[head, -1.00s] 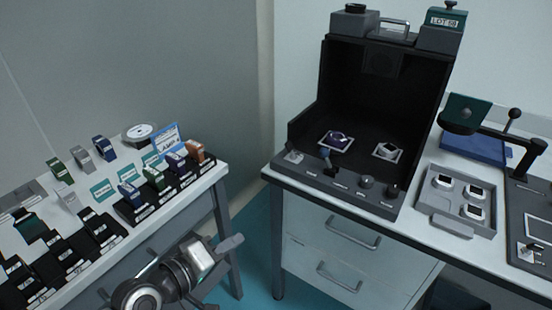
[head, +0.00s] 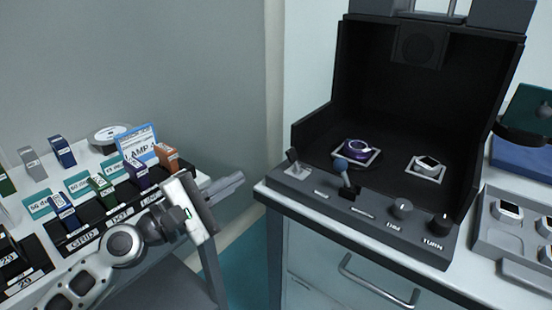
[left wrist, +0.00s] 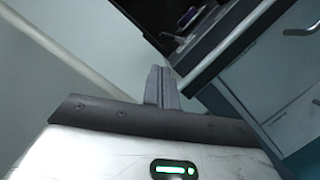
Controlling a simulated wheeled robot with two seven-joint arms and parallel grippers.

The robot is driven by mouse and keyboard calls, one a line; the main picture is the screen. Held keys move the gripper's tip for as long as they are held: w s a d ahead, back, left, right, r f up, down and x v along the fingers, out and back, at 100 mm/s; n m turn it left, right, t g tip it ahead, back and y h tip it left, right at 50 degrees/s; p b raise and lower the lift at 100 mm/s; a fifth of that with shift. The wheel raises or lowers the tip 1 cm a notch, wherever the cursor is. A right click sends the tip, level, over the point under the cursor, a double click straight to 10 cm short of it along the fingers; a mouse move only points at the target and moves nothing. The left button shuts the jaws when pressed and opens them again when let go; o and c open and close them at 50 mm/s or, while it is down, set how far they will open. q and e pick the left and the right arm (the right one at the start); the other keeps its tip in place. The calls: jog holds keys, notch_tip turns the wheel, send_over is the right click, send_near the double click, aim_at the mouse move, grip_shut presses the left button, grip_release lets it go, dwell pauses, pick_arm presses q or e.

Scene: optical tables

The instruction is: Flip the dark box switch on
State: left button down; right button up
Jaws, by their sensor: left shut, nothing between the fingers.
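The dark box (head: 421,90) stands open-fronted on the right-hand table. My right gripper is not in view.
Inside the box are a purple watch-like item (head: 357,147) and a white one (head: 428,162) on pads. A grey tray (head: 485,235) is to the right. The left table holds several coloured boxes, an orange one (head: 167,156) nearest the gripper. A drawer handle (head: 372,283) juts out below the box.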

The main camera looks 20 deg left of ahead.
aim_at(274, 172)
pick_arm(q)
jog(key=p+x, duration=0.3)
jog(key=x, duration=0.6)
jog(key=shift+r, duration=0.1)
jog(key=shift+w+d, duration=0.3)
jog(key=shift+w, duration=0.05)
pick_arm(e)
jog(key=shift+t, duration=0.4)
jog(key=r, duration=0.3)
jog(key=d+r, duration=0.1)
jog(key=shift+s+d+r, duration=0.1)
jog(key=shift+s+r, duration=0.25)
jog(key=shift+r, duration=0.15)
pick_arm(q)
jog(key=shift+r+m+p, duration=0.15)
jog(key=shift+m+p, duration=0.25)
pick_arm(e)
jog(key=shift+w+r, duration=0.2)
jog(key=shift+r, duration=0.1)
